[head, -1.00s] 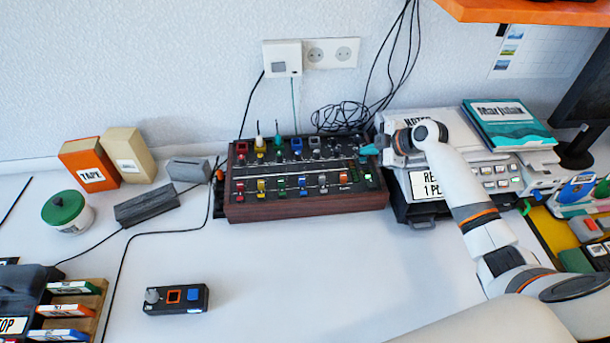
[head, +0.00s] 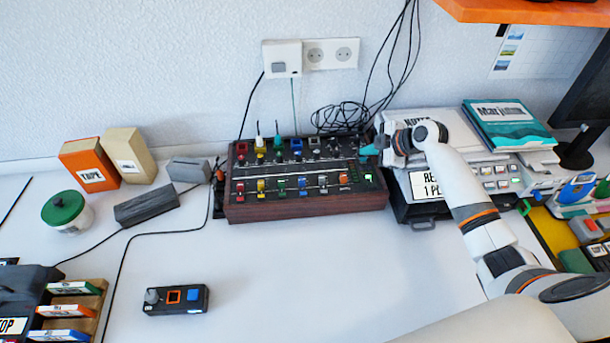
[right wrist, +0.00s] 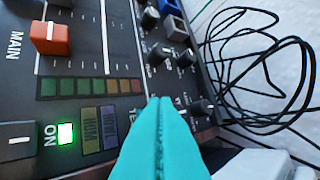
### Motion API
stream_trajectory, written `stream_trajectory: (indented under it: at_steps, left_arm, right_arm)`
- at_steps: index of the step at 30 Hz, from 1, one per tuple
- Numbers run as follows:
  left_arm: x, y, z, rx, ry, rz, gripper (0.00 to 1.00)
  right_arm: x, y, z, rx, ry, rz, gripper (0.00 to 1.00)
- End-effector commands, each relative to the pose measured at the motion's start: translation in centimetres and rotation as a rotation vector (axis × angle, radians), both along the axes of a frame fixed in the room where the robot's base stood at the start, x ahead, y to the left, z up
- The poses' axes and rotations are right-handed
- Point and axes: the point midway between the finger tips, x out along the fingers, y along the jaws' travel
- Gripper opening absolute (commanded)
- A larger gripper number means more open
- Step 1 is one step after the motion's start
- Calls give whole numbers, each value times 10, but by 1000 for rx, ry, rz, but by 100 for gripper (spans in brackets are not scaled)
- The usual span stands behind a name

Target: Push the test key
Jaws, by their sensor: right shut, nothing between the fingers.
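The mixer console (head: 300,208), a dark panel in a wooden case, stands against the wall in the head view. My right gripper (head: 366,153) is shut and empty, with its teal fingertips at the console's right end. In the right wrist view the shut teal fingers (right wrist: 160,105) point down at the panel (right wrist: 85,20). They partly cover a white label starting with what looks like "TE". The test key itself is hidden or cannot be made out under the fingers; I cannot tell if they touch it. My left gripper is not in view.
Close to the fingers are black knobs (right wrist: 158,55), a dim level meter (right wrist: 90,87), a lit green ON light (right wrist: 65,134) and an orange fader (right wrist: 50,38). Loose black cables (right wrist: 265,110) lie behind. A small control box (head: 176,299) sits on the clear front table.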

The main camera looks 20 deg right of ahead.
Motion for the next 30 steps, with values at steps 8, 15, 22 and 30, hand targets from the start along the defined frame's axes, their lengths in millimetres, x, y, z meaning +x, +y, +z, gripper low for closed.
stream_trajectory:
  at_steps: [8,15,22,30]
  left_arm:
    - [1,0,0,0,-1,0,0]
    - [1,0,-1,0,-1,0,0]
    - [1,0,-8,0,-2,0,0]
    - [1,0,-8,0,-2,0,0]
  right_arm:
    - [0,0,0,0,0,0,0]
    - [0,0,-1,0,0,0,0]
    - [0,0,-9,-1,1,1,0]
    - [0,0,-10,-1,1,0,0]
